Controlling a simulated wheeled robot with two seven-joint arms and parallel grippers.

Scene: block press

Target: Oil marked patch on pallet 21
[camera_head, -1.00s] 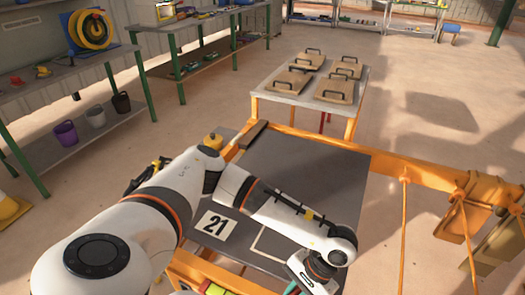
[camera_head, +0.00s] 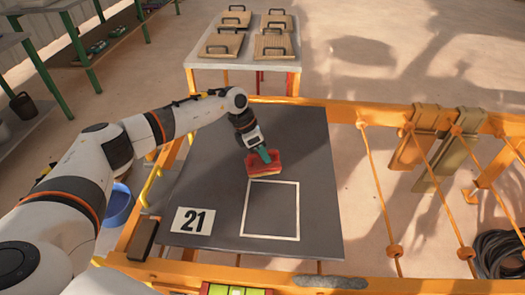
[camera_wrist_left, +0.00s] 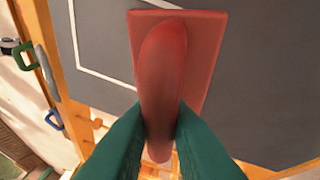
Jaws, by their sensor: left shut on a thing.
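Pallet 21 is a dark grey panel (camera_head: 205,160) with a white label (camera_head: 192,221) reading 21. The marked patch (camera_head: 271,212) is a white square outline on it. My left gripper (camera_head: 264,154) is shut on the handle of a red pad tool (camera_head: 264,165), just beyond the patch's far edge. In the left wrist view, the green fingers (camera_wrist_left: 160,125) clasp the red handle (camera_wrist_left: 162,75), and the flat red base shows behind it. Whether the pad touches the panel I cannot tell. My right gripper is not in view.
An orange frame (camera_head: 330,103) surrounds the panel, with orange rods and hanging plates (camera_head: 450,160) on the right. A blue tub (camera_head: 118,207) is at the left. A table (camera_head: 250,63) with handled boards stands beyond. A green level (camera_head: 235,290) lies at the near edge.

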